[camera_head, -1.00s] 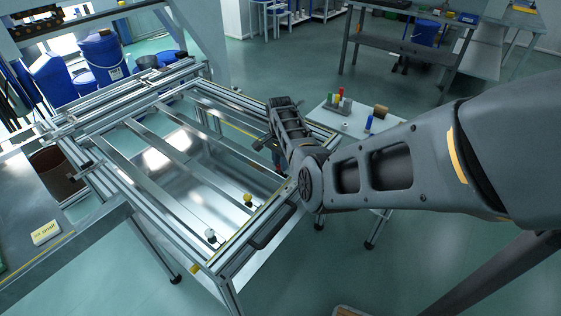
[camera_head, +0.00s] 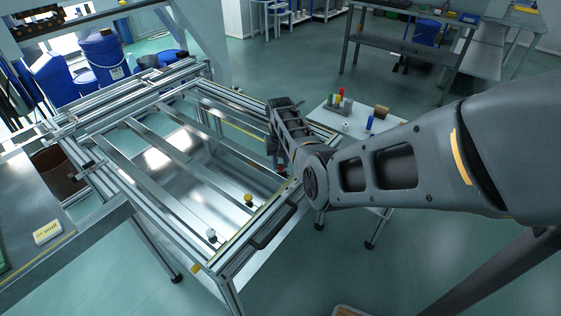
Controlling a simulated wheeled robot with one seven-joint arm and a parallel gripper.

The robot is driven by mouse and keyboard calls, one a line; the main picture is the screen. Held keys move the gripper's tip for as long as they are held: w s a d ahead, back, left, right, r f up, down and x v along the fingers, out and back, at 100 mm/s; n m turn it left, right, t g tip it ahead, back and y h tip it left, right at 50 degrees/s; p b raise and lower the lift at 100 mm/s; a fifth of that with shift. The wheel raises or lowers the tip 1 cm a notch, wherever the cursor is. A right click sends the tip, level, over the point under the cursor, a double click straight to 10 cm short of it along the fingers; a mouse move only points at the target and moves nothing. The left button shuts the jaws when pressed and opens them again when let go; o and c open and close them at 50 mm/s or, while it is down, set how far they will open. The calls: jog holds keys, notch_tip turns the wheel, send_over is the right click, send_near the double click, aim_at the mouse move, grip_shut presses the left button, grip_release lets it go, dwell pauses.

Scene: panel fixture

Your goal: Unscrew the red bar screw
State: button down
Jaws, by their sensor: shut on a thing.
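The red bar screw (camera_head: 279,168) shows only as a small red patch at the far end of the metal panel frame (camera_head: 232,240), just below my gripper (camera_head: 277,158). My gripper points down at it and is shut on it; the fingertips are small, dark and partly hidden by my wrist. A yellow-topped screw (camera_head: 248,198) and a white-topped screw (camera_head: 211,234) stand upright on the panel's bars, nearer the front, apart from my gripper.
A small white table (camera_head: 388,122) behind my wrist holds several coloured pieces, a blue cylinder (camera_head: 370,123) and a brown roll (camera_head: 382,111). A dark handle (camera_head: 272,229) is on the frame's near side. A grey bench (camera_head: 60,240) stands at left.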

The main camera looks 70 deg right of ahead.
aim_at(280, 166)
jog(key=n, duration=0.4)
jog(key=shift+a+n, duration=0.1)
jog(key=shift+n, duration=2.1)
jog(key=c, duration=0.9)
grip_release()
notch_tip(280, 166, up, 8)
jog(key=shift+f+p, duration=0.1)
jog(key=shift+p, duration=0.35)
